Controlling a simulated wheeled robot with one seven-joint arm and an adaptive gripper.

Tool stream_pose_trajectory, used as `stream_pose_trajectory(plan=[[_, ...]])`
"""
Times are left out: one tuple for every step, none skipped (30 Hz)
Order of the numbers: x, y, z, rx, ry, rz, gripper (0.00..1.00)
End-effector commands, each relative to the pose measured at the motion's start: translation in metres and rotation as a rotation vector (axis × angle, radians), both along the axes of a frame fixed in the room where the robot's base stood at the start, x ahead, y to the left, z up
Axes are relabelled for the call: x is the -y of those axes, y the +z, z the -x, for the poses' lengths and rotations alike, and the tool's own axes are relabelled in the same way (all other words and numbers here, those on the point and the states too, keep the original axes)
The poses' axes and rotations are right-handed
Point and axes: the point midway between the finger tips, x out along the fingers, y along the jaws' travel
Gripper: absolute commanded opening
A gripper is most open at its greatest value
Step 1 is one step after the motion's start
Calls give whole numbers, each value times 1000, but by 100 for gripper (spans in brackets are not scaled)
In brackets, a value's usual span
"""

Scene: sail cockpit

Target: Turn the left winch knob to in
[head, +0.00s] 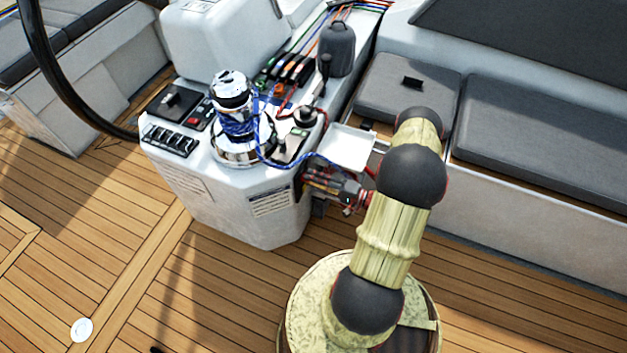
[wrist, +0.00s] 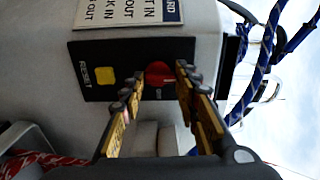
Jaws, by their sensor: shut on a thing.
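The red knob (head: 370,198) shows as a small red spot by the console side in the head view, though I cannot be sure it is the knob. In the wrist view a round red knob (wrist: 159,74) sits on a black panel (wrist: 92,58), beside a yellow square marked RESET (wrist: 105,77). My gripper (wrist: 161,82) has one finger on each side of this knob and is shut on it. The fingers partly cover the panel lettering, and the knob's setting is not readable. In the head view my gripper (head: 335,187) is at the console's right side.
The white console (head: 235,210) carries a chrome winch (head: 232,92) wound with blue rope. A small white tray (head: 349,147) juts out above my gripper. Grey cushioned seats (head: 540,135) lie to the right. The teak deck (head: 110,250) is open at left.

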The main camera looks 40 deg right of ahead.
Motion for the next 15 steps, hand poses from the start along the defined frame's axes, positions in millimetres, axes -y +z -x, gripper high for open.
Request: stream_pose_trajectory(plan=[[-1,-2,1,-4,1,-1,6],[-1,-2,1,-4,1,-1,6],[-1,-2,1,-4,1,-1,6],[-1,-2,1,-4,1,-1,6],[-1,-2,1,-4,1,-1,6],[-1,-2,1,-4,1,-1,32],[-1,-2,1,-4,1,-2,34],[-1,-2,1,-4,1,-2,35],[-1,-2,1,-4,1,-2,38],[-1,-1,1,-3,1,-1,39],[-1,-1,0,-3,1,-1,41],[-1,-1,0,-3,1,-1,43],[-1,-1,0,-3,1,-1,45],[-1,-1,0,-3,1,-1,47],[-1,-1,0,-3,1,-1,49]])
